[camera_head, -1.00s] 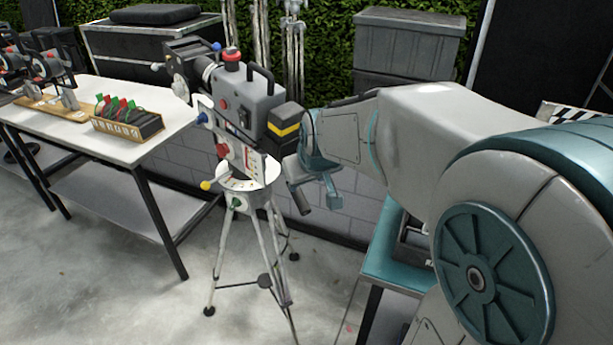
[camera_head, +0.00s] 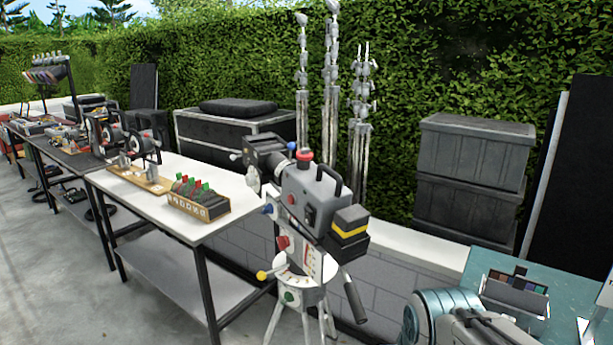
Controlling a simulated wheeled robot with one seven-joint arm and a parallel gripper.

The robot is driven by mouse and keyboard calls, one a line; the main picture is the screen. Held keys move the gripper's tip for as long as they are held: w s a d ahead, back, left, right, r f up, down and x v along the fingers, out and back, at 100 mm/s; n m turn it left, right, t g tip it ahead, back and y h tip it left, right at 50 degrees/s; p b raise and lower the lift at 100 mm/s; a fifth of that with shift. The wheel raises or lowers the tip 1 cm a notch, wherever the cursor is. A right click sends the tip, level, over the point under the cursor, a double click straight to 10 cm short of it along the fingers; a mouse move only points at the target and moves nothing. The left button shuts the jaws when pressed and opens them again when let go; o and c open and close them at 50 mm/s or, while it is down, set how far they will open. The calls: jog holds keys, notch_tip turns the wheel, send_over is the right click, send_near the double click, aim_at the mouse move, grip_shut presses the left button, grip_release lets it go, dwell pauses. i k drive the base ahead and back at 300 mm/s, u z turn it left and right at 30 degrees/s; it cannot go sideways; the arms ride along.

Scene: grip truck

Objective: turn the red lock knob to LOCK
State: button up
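A film camera (camera_head: 312,200) stands on a tripod head near the middle of the view. A red knob (camera_head: 283,242) sits on the left side of the head, below the camera body, beside a white plate with markings (camera_head: 311,262). It looks like the lock knob, but the marking it points to is too small to read. A second red knob (camera_head: 304,154) is on top of the camera. My gripper is not in view; only part of my arm shows at the bottom right, apart from the tripod.
A white-topped table (camera_head: 205,232) with a wooden box of coloured-top items (camera_head: 198,207) stands left of the tripod. A black pan handle (camera_head: 354,298) sticks out to the right. A teal table (camera_head: 490,262) is at the right. Grey cases (camera_head: 470,165) stand behind.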

aim_at(282, 241)
jog(key=z, duration=1.75)
jog(key=k, duration=0.9)
jog(key=u, duration=1.6)
jog(key=i, duration=0.5)
jog(key=z, duration=0.05)
